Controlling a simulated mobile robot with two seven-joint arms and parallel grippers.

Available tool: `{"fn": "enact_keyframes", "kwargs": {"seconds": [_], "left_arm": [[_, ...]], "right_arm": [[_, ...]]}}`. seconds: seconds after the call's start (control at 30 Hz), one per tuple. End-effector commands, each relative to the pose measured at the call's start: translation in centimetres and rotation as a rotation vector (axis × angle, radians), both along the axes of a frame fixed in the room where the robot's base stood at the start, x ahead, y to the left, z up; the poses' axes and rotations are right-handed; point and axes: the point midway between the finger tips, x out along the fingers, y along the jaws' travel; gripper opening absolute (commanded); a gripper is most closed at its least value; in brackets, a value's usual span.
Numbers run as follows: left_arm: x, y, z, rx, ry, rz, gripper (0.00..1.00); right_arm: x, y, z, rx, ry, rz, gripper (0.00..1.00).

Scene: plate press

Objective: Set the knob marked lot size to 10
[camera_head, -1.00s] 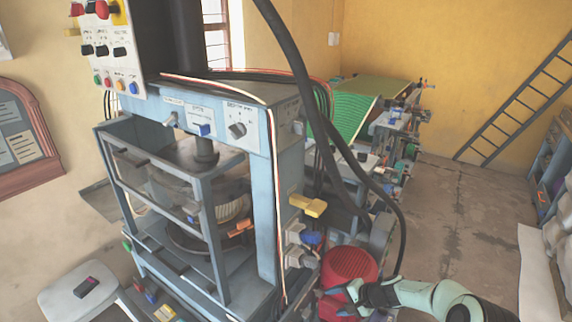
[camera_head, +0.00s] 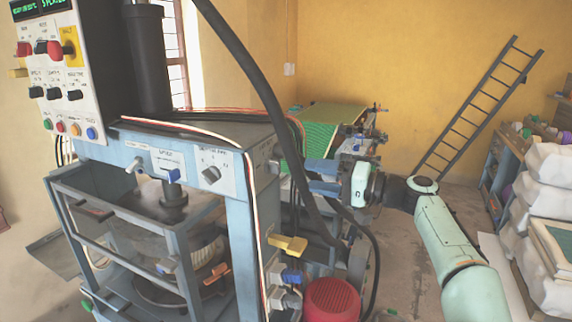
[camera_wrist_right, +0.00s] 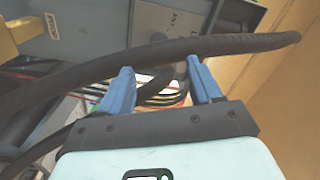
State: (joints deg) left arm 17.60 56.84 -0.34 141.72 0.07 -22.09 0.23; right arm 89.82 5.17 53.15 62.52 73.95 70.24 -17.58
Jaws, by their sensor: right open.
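My right gripper (camera_head: 310,177) is to the right of the press, beside the thick black hose that hangs in front of the cabinet. In the right wrist view its two blue fingers (camera_wrist_right: 160,82) stand apart with nothing between them, and the hose crosses at their tips. I cannot tell whether they touch it. The press front has a dark rotary knob (camera_head: 211,175) on a white plate, left of the gripper and apart from it. More small knobs (camera_head: 54,94) sit on the white control panel at upper left. The labels are too small to tell which knob is marked lot size. My left gripper is not in view.
The black hose (camera_head: 248,78) arches down across the press's right side. A yellow handle (camera_head: 288,244) and a red round housing (camera_head: 331,301) stick out below the gripper. White sacks (camera_head: 548,190) are stacked at right. The floor between is mostly clear.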

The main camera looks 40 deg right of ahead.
Motion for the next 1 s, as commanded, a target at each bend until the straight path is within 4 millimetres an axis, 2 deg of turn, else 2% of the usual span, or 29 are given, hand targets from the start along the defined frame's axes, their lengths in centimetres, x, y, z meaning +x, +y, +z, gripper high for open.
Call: {"fn": "enact_keyframes", "kwargs": {"seconds": [0.03,0.1,0.37,0.53,0.8,0.83,0.9,1.0], "left_arm": [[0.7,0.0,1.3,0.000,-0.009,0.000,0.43],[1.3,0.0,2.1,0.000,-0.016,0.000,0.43],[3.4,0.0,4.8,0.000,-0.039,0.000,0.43],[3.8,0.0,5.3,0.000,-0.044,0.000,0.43],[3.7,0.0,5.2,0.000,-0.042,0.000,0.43],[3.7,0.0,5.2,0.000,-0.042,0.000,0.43],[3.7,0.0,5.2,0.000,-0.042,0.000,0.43],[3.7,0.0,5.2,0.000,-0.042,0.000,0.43]], "right_arm": [[1.1,0.6,0.7,0.007,-0.005,0.006,0.64],[2.4,1.3,0.7,0.006,-0.004,0.006,0.64],[6.1,3.1,0.5,0.003,-0.002,0.002,0.64],[6.9,3.6,0.2,0.000,-0.001,0.000,0.64],[7.0,3.6,0.0,-0.001,0.001,-0.002,0.64],[7.0,3.6,0.0,-0.001,0.001,-0.002,0.57],[7.0,3.6,0.0,0.001,0.001,-0.001,0.35],[7.0,3.6,0.0,0.001,0.001,-0.001,0.08]]}}
